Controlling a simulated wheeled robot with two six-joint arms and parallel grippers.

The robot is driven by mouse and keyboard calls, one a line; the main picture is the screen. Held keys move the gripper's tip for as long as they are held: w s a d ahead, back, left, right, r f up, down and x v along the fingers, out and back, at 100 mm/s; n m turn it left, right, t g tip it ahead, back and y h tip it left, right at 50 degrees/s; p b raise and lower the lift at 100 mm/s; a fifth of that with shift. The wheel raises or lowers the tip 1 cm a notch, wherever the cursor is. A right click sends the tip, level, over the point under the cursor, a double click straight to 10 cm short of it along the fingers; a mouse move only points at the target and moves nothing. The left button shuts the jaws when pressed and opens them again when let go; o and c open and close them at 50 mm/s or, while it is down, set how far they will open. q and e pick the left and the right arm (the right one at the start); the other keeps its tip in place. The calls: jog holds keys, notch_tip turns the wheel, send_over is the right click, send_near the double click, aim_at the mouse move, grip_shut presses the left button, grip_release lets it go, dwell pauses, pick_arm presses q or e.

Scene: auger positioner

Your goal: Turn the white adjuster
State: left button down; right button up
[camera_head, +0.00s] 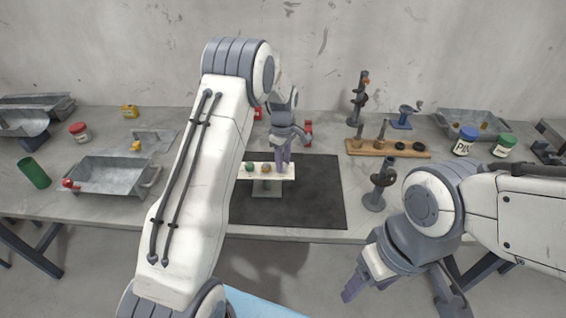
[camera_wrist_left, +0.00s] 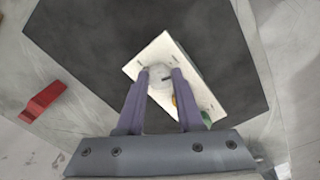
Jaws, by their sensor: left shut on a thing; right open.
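A white positioner (camera_head: 245,171) with a flat pale top stands on a dark mat. In the head view a green knob (camera_head: 250,167) and a tan knob (camera_head: 265,168) show on its top. My left gripper (camera_head: 282,168) reaches down to the right end of that top. In the left wrist view its two purple fingers (camera_wrist_left: 160,76) are shut on the round white adjuster (camera_wrist_left: 159,77), one on each side. The adjuster is hidden by the fingers in the head view. My right gripper (camera_head: 368,290) is open and empty, in front of the table at the lower right.
The dark mat (camera_head: 318,200) is bare around the positioner. A dark stand (camera_head: 376,190) is right of the mat. A red object (camera_wrist_left: 42,102) lies left in the wrist view.

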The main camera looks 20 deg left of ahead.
pick_arm(q)
jog(key=shift+n, duration=1.9)
jog(key=c, duration=0.5)
grip_release()
jog(key=shift+c, duration=0.2)
jog(key=shift+w+r+b, duration=0.1)
jog(key=shift+r+b, duration=0.2)
jog(key=shift+r, duration=0.25)
notch_tip(320, 180, up, 9)
jog(key=b, duration=0.1)
jog(key=shift+r+b, duration=0.2)
jog(key=shift+b, duration=0.2)
